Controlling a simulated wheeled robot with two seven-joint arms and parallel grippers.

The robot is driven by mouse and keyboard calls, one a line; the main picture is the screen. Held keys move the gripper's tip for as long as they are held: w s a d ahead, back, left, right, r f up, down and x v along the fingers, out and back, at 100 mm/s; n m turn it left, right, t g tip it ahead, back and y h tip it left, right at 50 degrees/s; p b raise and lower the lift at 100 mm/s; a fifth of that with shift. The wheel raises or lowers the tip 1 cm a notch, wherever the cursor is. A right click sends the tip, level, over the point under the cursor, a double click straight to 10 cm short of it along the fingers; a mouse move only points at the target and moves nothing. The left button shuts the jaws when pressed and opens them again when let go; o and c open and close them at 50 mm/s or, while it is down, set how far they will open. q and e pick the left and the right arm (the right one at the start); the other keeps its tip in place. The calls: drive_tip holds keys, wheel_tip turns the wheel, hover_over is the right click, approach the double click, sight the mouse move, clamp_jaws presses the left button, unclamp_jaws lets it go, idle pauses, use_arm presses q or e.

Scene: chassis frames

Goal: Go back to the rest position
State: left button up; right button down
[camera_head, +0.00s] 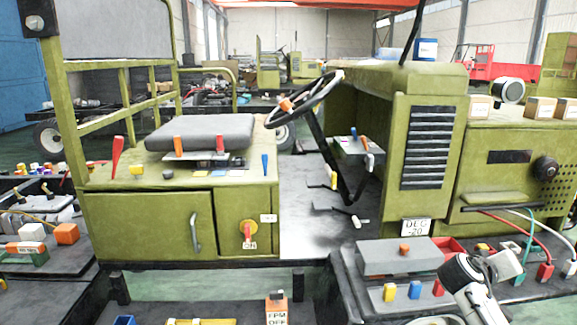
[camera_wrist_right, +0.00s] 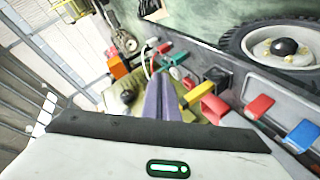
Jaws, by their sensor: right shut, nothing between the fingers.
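My right arm (camera_head: 480,295) comes in at the lower right of the head view, over the dark tray edge beside the green vehicle chassis (camera_head: 180,215). In the right wrist view, my right gripper (camera_wrist_right: 160,88) has its two purple-grey fingers together with nothing between them. Its fingertips point towards a cluster of coloured handles and plugs, with a yellow handle (camera_wrist_right: 200,95) just to their right. I cannot tell whether the fingers touch anything. My left arm and left gripper are not in view.
A grey box (camera_head: 398,255) stands left of my right arm, with yellow, blue and red switches in front. Red and green cable clamps lie to the right. The steering wheel (camera_head: 325,90) and seat (camera_head: 200,132) are farther back. A wheel (camera_wrist_right: 290,45) shows in the wrist view.

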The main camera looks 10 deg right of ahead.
drive_tip(key=w+a+n+t+y, duration=0.4)
drive_tip(key=w+a+t+y, duration=0.25)
drive_tip(key=w+a, duration=0.4)
drive_tip(key=w+a+r+n+t+y, duration=0.1)
drive_tip(key=w+a+r+t+y, duration=0.45)
drive_tip(key=a, duration=0.35)
drive_tip(key=s+a+f+g+y, duration=0.1)
drive_tip(key=s+a+f, duration=0.3)
drive_tip(key=s+f, duration=0.3)
drive_tip(key=s+a+f+n+g, duration=0.1)
drive_tip(key=s+a+f, duration=0.3)
drive_tip(key=f, duration=0.5)
drive_tip(key=s+a+f+g+y, duration=0.1)
drive_tip(key=s+a+f+g, duration=0.15)
drive_tip(key=s+f, duration=0.5)
drive_tip(key=s+a+f+g, duration=0.1)
drive_tip(key=s+a+f, duration=0.2)
drive_tip(key=s, duration=0.5)
drive_tip(key=s+a+f+g, duration=0.1)
drive_tip(key=s+a+f, duration=0.2)
drive_tip(key=s, duration=0.6)
drive_tip(key=s+a+f+g+y, duration=0.1)
drive_tip(key=s+a+f, duration=0.2)
drive_tip(key=s, duration=0.6)
wheel_tip(320, 180, down, 2)
drive_tip(key=shift+a+m, duration=0.15)
drive_tip(key=shift+m, duration=0.25)
